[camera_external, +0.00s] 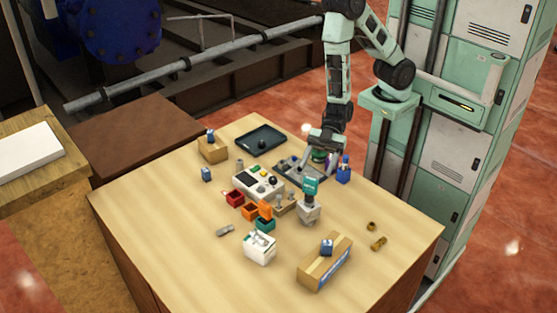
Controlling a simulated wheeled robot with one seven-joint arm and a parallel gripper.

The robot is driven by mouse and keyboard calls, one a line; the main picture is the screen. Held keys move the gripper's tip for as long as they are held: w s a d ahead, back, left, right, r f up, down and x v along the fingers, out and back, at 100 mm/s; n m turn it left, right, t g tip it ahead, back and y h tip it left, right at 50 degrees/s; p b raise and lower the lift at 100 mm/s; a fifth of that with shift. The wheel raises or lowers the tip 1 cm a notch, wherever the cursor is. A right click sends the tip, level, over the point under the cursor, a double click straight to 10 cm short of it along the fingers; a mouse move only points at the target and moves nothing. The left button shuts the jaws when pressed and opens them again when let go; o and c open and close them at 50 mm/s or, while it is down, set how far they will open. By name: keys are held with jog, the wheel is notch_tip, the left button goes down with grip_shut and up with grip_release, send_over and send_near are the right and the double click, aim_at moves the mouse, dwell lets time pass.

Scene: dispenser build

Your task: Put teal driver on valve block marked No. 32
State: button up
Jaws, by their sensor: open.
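A teal block-shaped part (310,185), which looks like the teal driver, sits upright on top of a grey metal block (308,213) near the middle of the table. This grey block looks like a valve block, but no number is readable on it. My gripper (318,154) is open, behind and above the teal part and apart from it. It hangs low over a dark grey tray (290,172) with small parts in it. A green round piece shows beside the gripper, partly hidden. I cannot tell whether anything lies between the fingers.
A control box (258,186) and small red, orange and teal bins stand left of the grey block. A white box (260,249) and a cardboard box (325,262) are in front. A black tray (259,140) lies behind. Brass fittings (378,243) lie right. The table's front left is clear.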

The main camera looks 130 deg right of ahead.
jog(key=p+v, duration=0.5)
jog(key=p, duration=0.6)
jog(key=shift+s+d+r, duration=0.1)
jog(key=shift+s+r, duration=0.05)
jog(key=shift+s, duration=0.05)
jog(key=s+a+r+n+g+h, duration=0.1)
jog(key=s+a+r+g, duration=0.15)
jog(key=a, duration=0.25)
jog(key=s+a+r+n+g, duration=0.2)
jog(key=a+r+g, duration=0.1)
jog(key=a+g, duration=0.15)
jog(key=s+a+r+g+h, duration=0.1)
jog(key=s+r, duration=0.4)
jog(key=s, duration=0.5)
jog(key=s+a+r+g+h, duration=0.2)
jog(key=s+a+r+g, duration=0.1)
jog(key=s, duration=0.8)
notch_tip(320, 180, up, 2)
jog(key=shift+s+r+g, duration=0.1)
jog(key=shift+s+g, duration=0.1)
jog(key=shift+g, duration=0.6)
